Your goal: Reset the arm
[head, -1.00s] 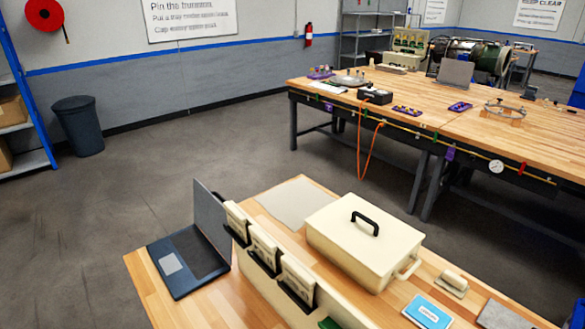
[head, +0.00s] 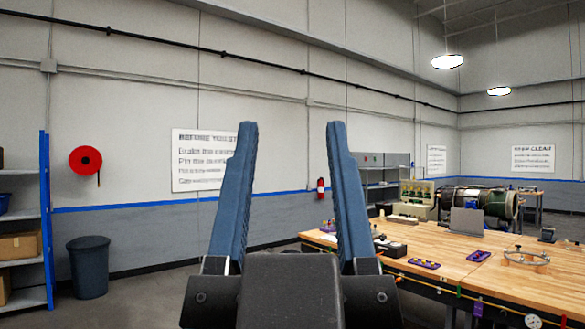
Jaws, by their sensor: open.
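My gripper (head: 290,130) is raised in the middle of the head view, its two blue-grey fingers pointing up. The gripper is in front of the wall and to the left of the long workbench, touching nothing that I can see. The rest of my arm is out of view below the gripper's dark body.
A dark bin (head: 88,266) and a blue shelf rack (head: 46,220) stand at left. A wall sign (head: 203,160) hangs behind my gripper.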

